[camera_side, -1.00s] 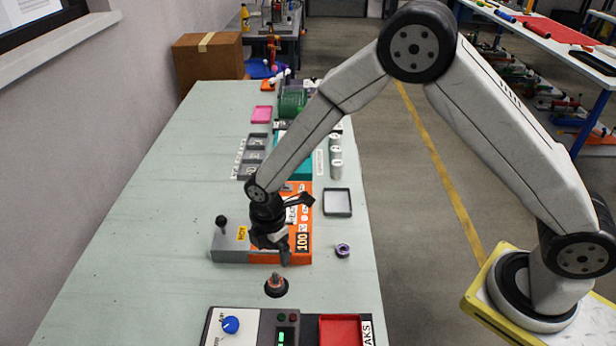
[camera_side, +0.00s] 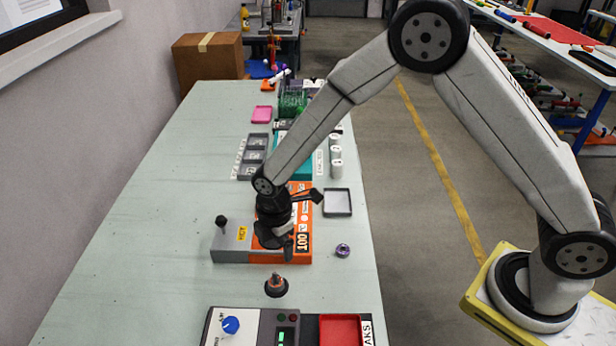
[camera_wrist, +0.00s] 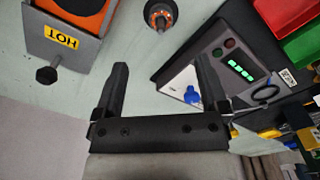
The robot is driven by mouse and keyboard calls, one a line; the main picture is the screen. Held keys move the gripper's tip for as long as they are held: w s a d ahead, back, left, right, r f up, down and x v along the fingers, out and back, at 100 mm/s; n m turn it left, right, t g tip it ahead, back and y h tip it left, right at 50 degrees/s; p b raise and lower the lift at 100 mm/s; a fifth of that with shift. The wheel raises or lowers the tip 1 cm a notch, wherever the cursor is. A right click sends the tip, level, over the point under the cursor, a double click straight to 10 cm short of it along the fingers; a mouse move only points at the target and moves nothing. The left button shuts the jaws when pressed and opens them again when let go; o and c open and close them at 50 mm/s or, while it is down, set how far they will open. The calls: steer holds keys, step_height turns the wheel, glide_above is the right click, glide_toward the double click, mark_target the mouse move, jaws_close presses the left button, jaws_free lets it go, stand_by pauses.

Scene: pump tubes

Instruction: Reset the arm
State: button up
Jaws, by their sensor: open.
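My gripper (camera_side: 276,240) hangs over the orange and grey block (camera_side: 231,241) with the HOT label in the side view. In the wrist view my gripper (camera_wrist: 160,82) is open, its two black fingers well apart with nothing between them. The bench top (camera_side: 150,230) shows beneath it. The gripper hides part of the orange block in the side view.
A small dark knob with an orange ring (camera_side: 276,285) stands in front of the block. A control box with a blue knob (camera_side: 230,325) and a red tray (camera_side: 341,330) is nearer. A grey tray (camera_side: 338,203) and a purple ring (camera_side: 343,251) lie right. The bench's left side is clear.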

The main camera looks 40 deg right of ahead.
steer(key=s+d+r+m+t, duration=0.2)
steer(key=s+d+r+m, duration=0.9)
steer(key=s+d+m, duration=0.3)
steer(key=d+m, duration=0.2)
steer(key=m, duration=0.1)
steer(key=shift+m, duration=0.3)
steer(key=shift+r, duration=0.1)
